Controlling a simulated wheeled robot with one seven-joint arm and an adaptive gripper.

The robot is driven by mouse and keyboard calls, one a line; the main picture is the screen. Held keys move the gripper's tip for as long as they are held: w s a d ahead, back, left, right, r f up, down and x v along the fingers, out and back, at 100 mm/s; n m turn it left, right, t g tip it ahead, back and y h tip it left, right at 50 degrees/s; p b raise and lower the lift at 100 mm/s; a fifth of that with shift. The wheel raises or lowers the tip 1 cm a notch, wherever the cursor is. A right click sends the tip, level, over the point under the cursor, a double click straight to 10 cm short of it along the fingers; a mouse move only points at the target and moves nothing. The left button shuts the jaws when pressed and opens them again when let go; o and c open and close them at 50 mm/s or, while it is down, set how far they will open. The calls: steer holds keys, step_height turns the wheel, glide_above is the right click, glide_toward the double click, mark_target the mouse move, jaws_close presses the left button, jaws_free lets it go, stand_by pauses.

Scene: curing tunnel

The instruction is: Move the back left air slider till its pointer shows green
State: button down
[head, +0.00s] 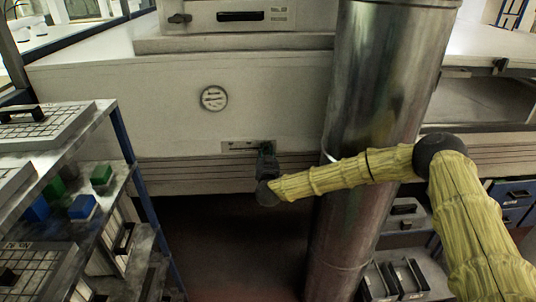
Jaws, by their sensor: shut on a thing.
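The air slider (236,147) is a small plate with a slot, set low on the pale front panel of the curing tunnel (120,120). My gripper (265,152) is at the right end of this plate, shut on a part of the slider that it mostly hides. A round dial (213,98) sits on the panel above and to the left of the slider. Its pointer and any green mark are too small to read. My yellow-sleeved arm reaches in from the right.
A thick metal duct (380,90) stands just right of my gripper, and my forearm passes in front of it. A shelf rack (120,140) with green and blue blocks stands at the left. Trays (395,280) lie at the lower right. The floor (240,240) below the gripper is clear.

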steer(key=shift+a+f+b, duration=0.1)
steer(key=shift+a+b, duration=0.5)
steer(key=shift+a, duration=0.8)
steer(key=c, duration=1.3)
jaws_free()
steer(key=shift+s, duration=0.1)
steer(key=s, duration=1.2)
steer(key=shift+a, duration=0.15)
